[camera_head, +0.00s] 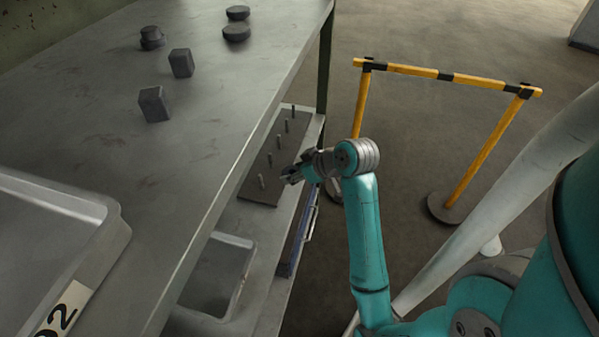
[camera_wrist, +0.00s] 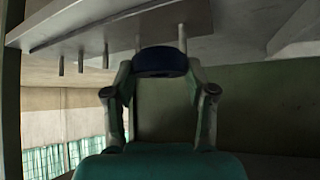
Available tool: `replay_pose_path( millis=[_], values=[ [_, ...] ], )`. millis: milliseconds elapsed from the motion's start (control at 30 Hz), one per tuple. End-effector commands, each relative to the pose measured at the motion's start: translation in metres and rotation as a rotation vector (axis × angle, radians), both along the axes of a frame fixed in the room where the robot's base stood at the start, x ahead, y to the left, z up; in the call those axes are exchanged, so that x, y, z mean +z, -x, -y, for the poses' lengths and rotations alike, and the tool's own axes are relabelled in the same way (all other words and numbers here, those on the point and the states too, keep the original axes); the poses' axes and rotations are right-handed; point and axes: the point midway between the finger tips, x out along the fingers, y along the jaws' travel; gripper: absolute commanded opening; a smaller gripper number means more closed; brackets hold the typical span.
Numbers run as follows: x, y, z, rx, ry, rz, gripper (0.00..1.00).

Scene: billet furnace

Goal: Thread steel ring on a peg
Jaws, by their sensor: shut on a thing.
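My gripper (camera_head: 290,177) is over the lower shelf, beside the near end of a dark board (camera_head: 256,196) with a row of upright pegs (camera_head: 270,160). In the wrist view my gripper (camera_wrist: 163,72) is shut on a dark ring (camera_wrist: 160,60), with a finger at each side. That view is upside down, so the board (camera_wrist: 100,28) is at the top and its pegs (camera_wrist: 105,56) point down. Two pegs show close behind the ring. I cannot tell whether the ring is around a peg or apart. In the head view the ring is not clear.
The upper table (camera_head: 190,120) overhangs the shelf on the left. It bears dark blocks (camera_head: 154,104), dark round pieces (camera_head: 236,32) and a metal tray (camera_head: 60,205). Another tray (camera_head: 217,275) stands on the lower shelf. A yellow-black barrier (camera_head: 450,76) stands on the floor behind.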

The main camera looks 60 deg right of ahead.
Motion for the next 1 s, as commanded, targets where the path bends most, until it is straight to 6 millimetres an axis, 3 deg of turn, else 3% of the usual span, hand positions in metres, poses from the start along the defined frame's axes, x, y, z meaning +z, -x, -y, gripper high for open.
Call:
replay_pose_path(
  millis=[1000],
  values=[
    [0.000,-0.041,-0.015,0.002,0.001,0.001,0.03]
  ],
)
